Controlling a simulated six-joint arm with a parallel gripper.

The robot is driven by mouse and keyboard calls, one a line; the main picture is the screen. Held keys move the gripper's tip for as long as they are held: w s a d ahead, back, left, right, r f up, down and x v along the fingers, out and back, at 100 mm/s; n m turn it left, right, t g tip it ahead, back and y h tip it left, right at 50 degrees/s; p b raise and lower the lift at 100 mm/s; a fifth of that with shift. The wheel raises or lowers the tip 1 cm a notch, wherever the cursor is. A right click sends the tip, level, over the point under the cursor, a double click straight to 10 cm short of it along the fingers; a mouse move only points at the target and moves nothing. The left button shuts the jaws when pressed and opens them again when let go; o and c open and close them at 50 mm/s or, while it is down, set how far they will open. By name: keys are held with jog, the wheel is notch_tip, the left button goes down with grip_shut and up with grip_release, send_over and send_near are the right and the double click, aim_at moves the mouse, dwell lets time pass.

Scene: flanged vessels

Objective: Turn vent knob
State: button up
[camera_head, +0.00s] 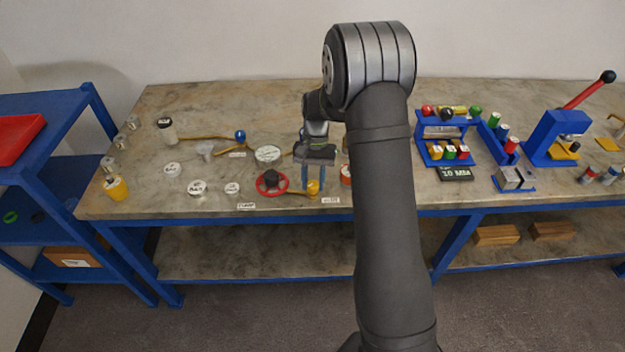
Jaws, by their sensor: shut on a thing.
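A small yellow knob (313,187) stands near the front edge of the workbench, left of my arm. I take it as the vent knob, since a small white label (331,199) lies just right of it, though its print is too small to read surely. My gripper (313,181) points straight down over the knob. Its two blue fingers are on either side of the knob, shut on it. A brass-coloured pipe (296,193) runs from the knob's foot leftward to a red ring-shaped handwheel (271,182). The knob's turn angle cannot be told.
A round flanged vessel (268,155) stands behind the handwheel. My arm hides part of the bench and partly covers a white-and-red jar (346,175). Blue racks (446,136) and a press (553,137) stand right.

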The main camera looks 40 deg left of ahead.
jog(key=m+y, duration=0.1)
jog(key=m, duration=0.2)
jog(key=m+y, duration=0.1)
jog(key=m, duration=0.3)
jog(key=shift+w+d+g+y, duration=0.1)
jog(key=shift+d+g+y, duration=0.05)
jog(key=shift+g+y, duration=0.2)
dwell(0.4)
jog(key=o, duration=1)
jog(key=v, duration=1.7)
jog(key=shift+d+r, duration=0.15)
jog(key=shift+r, duration=0.05)
